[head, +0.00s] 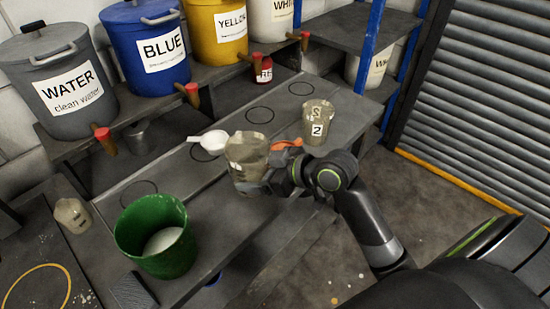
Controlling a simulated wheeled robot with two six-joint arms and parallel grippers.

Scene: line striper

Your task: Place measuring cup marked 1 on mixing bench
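A translucent, dirty-looking measuring cup (247,155) is upright in the middle of the head view, with white marks on its side that I cannot read clearly. My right gripper (264,181) comes in from the right and appears shut around the cup's lower side. I cannot tell whether the cup's base touches the grey mixing bench (178,180) or is just above it. A similar cup marked 2 (317,122) stands further right on the bench. My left gripper is not in view.
A green bucket (156,238) with pale contents stands at front left, with a smaller cup (73,214) beside it. A white scoop (213,141) and an orange item (288,144) lie behind the gripped cup. Tapped barrels, including the blue one (150,45), line the back.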

